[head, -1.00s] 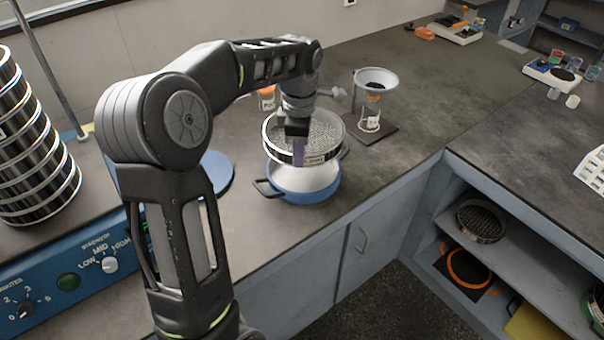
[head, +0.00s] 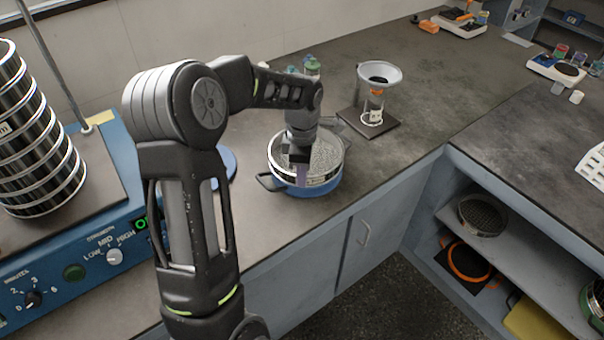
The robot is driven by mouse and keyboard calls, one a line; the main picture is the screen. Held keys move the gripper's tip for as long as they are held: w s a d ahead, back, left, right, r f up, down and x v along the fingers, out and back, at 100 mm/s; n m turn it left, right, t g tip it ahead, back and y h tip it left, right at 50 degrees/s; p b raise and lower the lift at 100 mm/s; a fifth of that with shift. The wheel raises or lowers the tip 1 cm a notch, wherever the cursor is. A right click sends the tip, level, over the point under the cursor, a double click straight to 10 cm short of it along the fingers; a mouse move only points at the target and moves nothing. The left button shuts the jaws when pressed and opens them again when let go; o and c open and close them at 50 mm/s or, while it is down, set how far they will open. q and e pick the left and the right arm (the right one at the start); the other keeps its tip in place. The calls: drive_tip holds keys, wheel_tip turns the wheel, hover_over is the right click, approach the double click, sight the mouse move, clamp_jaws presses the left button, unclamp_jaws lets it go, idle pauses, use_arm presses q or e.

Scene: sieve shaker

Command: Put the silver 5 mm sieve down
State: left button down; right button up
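The silver sieve (head: 325,157) has a mesh floor and a shiny metal rim. It sits low in or on the blue pan (head: 322,190), which has dark side handles and stands on the counter near its front edge. My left gripper (head: 301,174) points down at the near rim of the sieve, with its purple-grey fingertips at the rim wall. The fingers look closed on the rim, though the far finger is hidden. My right gripper is not in view.
A sieve stack (head: 35,150) stands on the blue shaker (head: 75,255) at the left. A funnel stand (head: 376,95) is behind and right of the pan. A blue disc (head: 229,163) lies left of the pan.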

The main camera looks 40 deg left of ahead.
use_arm(q)
drive_tip(key=shift+f, duration=0.2)
drive_tip(key=c, duration=1.6)
unclamp_jaws()
drive_tip(key=shift+r, duration=0.15)
wheel_tip(320, 180, up, 12)
drive_tip(key=shift+b, duration=0.4)
